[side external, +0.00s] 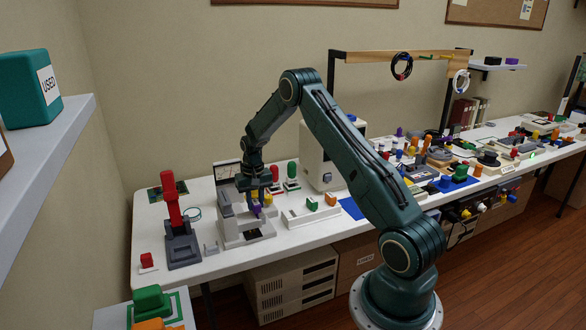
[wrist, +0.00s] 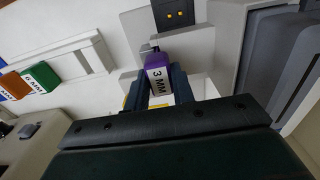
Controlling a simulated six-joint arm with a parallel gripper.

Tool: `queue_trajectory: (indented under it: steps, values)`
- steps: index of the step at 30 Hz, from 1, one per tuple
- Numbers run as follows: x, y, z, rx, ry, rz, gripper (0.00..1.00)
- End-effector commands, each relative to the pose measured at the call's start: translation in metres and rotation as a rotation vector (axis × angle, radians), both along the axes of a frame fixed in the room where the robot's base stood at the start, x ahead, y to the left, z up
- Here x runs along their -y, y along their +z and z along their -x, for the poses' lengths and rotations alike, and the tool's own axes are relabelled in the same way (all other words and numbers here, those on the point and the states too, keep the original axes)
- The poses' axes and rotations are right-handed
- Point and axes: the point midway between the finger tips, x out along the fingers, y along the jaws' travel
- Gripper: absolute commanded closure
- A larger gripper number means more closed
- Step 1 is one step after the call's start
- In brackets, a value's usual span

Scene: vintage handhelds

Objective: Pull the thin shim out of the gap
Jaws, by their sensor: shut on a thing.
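A purple block (wrist: 157,62) marked "3 MM" on its white face sits between the two dark fingers of my gripper (wrist: 160,80) in the wrist view. My gripper is shut on this shim handle. In the side view the purple handle (side external: 257,211) shows just below my gripper (side external: 256,195), at the light grey fixture (side external: 232,238). The thin part of the shim and the gap are hidden, so I cannot tell how deep it sits.
A white rack (side external: 292,219) to the right holds a green block (side external: 312,203) and an orange block (side external: 331,199). A dark press with a red lever (side external: 172,205) stands left of the fixture. Red and green knobs (side external: 292,172) stand close behind my gripper.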

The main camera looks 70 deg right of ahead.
Motion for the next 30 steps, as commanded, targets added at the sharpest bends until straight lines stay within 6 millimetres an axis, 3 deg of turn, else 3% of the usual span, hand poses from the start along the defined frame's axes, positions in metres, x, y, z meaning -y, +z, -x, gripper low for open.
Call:
queue_trajectory:
  steps: [30]
  values:
    - [0.0, 0.042, 0.0, 0.001, 0.0, 0.001, 1.0]
